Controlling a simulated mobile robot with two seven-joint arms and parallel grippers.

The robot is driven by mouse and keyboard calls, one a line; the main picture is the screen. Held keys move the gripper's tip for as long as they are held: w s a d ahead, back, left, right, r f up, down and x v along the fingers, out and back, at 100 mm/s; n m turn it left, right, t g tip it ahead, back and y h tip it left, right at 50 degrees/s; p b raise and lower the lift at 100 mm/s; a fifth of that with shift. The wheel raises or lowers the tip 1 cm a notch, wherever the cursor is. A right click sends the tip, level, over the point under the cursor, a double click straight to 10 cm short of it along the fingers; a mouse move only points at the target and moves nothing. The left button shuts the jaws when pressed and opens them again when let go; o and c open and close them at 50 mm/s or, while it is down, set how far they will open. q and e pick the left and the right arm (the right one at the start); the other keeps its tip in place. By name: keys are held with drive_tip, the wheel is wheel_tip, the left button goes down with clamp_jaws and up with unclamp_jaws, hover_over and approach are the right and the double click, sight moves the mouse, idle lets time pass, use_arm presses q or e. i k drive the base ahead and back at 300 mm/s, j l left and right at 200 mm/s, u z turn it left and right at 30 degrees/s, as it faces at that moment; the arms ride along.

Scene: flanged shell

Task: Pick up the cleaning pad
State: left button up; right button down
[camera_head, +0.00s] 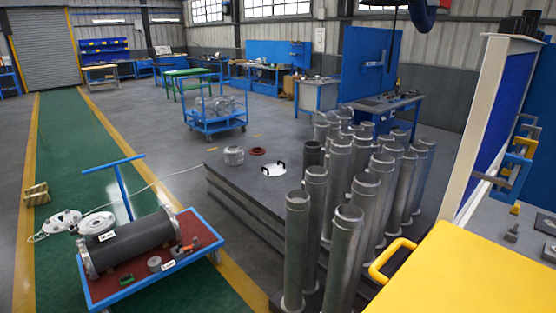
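A small dark green block (126,281), which looks like the cleaning pad, lies on the reddish top of a blue cart (140,284) at the lower left. It is near the cart's front left edge and too small to make out in detail. The dark flanged cylinder (132,243) lies lengthwise behind it. Neither of my grippers is in view.
A grey round part (154,264) and an orange-and-grey tool (184,248) lie right of the block. Upright metal tubes (343,245) and a yellow surface (455,275) crowd the right. The green walkway (62,150) is mostly clear.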

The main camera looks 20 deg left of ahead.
sight(127, 279)
drive_tip(key=u, duration=2.05)
